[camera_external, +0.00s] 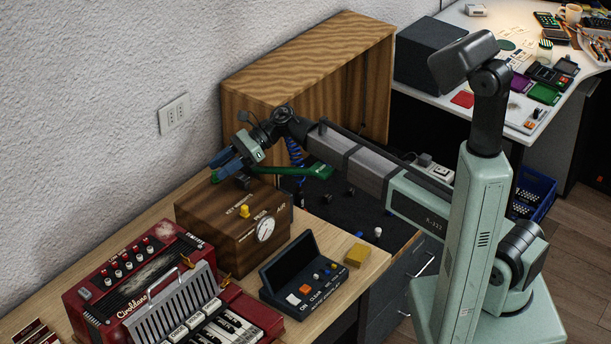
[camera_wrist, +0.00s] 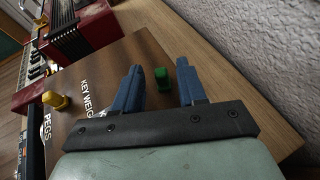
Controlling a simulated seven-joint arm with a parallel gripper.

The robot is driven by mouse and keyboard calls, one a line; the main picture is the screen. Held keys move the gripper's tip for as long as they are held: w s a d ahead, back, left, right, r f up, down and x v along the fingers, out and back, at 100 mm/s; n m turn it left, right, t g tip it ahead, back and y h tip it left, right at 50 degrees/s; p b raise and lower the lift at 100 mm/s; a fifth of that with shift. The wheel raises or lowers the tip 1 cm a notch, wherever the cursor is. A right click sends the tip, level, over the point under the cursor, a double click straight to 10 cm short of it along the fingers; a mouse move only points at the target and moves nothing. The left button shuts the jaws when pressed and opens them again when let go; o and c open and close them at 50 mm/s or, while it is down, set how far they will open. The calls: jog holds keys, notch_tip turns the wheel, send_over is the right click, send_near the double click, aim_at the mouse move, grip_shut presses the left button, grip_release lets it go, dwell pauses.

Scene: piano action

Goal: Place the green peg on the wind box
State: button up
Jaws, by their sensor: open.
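The wooden box with an air gauge, which I take as the wind box (camera_external: 215,236), stands on the bench. Its top also shows in the wrist view (camera_wrist: 107,65). The small green peg (camera_wrist: 162,78) appears upright on the box top, near the edge closest to the wall. My gripper (camera_external: 223,163) is above the back part of the box. In the wrist view, its two blue fingers (camera_wrist: 160,90) are spread, with the peg between them in the picture and a visible gap on both sides.
A yellow peg (camera_external: 245,211) stands on the box top. A red accordion (camera_external: 130,275) is at left, and a dark control box (camera_external: 300,280) in front. A yellow block (camera_external: 357,254) lies at the bench's right edge. The wall (camera_external: 100,100) is close behind.

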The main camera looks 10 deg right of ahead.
jog(key=v, duration=1.2)
